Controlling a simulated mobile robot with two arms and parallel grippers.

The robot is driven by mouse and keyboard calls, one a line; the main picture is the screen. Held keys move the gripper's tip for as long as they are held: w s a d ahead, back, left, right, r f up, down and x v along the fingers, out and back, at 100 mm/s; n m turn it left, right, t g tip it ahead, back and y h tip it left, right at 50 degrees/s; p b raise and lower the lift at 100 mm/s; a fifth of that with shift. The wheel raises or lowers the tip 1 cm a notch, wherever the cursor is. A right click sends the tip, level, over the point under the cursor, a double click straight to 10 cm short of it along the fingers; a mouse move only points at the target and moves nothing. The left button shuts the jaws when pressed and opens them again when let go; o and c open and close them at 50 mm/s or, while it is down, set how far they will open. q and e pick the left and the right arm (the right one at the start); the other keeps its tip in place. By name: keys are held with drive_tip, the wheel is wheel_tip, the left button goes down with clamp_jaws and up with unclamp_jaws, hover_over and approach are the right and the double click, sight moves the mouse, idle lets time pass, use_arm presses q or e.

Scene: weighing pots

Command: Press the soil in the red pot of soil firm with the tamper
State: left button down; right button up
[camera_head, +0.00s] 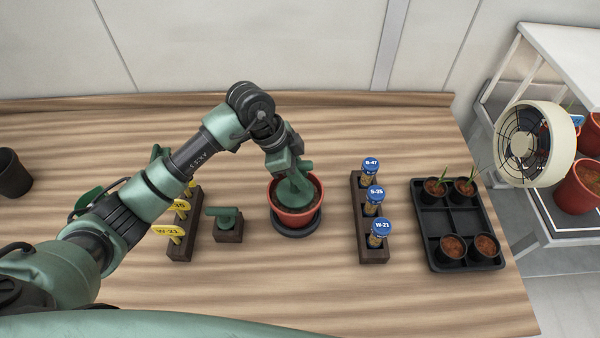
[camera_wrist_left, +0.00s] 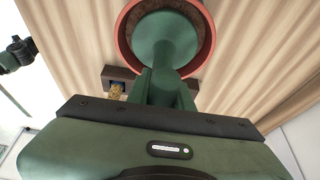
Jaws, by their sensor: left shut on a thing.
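The red pot (camera_head: 297,218) stands on a dark round base (camera_head: 312,229) near the middle of the table. Brown soil (camera_head: 317,189) shows inside its rim. My left gripper (camera_head: 289,165) is above the pot and shut on the green tamper (camera_head: 296,187). In the left wrist view the tamper's round disc (camera_wrist_left: 165,42) lies within the rim of the red pot (camera_wrist_left: 126,52), with a ring of dark soil around it. I cannot tell whether the disc touches the soil. My right gripper cannot be made out.
Left of the pot are a block with a green tool (camera_head: 228,222) and a rack of yellow tags (camera_head: 182,240). Right are a rack of blue-capped vials (camera_head: 370,235) and a black tray (camera_head: 457,222) of small pots. A fan (camera_head: 535,145) stands at far right. The front table is clear.

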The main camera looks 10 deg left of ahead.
sight(304, 162)
use_arm(q)
drive_tip(key=shift+f, duration=0.45)
drive_tip(key=shift+s+f, duration=0.1)
idle(0.5)
wheel_tip(304, 162, up, 8)
drive_tip(key=p, duration=0.7)
drive_tip(key=shift+f, duration=0.1)
idle(0.8)
